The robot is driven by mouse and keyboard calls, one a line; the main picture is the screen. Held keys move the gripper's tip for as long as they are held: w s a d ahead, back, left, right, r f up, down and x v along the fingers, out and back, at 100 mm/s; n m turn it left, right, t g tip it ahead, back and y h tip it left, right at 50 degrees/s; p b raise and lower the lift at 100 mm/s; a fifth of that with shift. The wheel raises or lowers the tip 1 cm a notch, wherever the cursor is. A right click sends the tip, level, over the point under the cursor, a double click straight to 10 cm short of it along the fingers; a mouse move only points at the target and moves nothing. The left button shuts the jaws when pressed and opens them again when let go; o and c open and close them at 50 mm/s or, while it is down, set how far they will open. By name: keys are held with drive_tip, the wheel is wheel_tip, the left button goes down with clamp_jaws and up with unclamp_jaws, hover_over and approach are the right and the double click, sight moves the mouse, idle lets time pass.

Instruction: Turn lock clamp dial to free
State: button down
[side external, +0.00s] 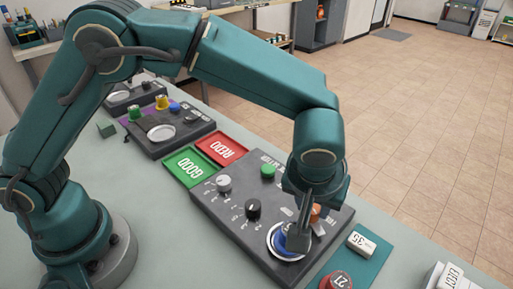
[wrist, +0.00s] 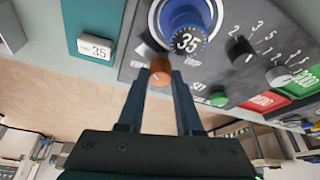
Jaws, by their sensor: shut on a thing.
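An orange dial (wrist: 159,72), which I take to be the lock clamp dial, stands on the dark grey panel (side external: 240,223). It also shows in the side view (side external: 316,211), partly hidden by my wrist. My gripper (wrist: 163,76) is shut on the orange dial, with a finger on either side of it. In the side view my gripper (side external: 299,236) points down onto the panel. Beside the dial, a blue round part marked 35 (wrist: 187,41) sits in a silver ring (side external: 290,256). The markings around the dial are too small or hidden to read.
The panel also holds a black knob (side external: 253,208), a grey knob (side external: 223,183) and a green button (side external: 267,171). Green GOOD (side external: 188,168) and red REDO (side external: 221,149) trays lie at its far left. A white block marked 35 (side external: 361,243) rests on a teal pad to the right.

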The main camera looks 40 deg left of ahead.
drive_tip(key=n, duration=0.2)
drive_tip(key=n+g+y, duration=0.1)
drive_tip(key=n, duration=0.2)
drive_tip(key=shift+d+y, duration=0.15)
drive_tip(key=shift+y, duration=0.15)
idle(0.4)
drive_tip(key=c, duration=0.6)
unclamp_jaws()
drive_tip(key=shift+v, duration=2.55)
drive_tip(key=shift+w, duration=0.15)
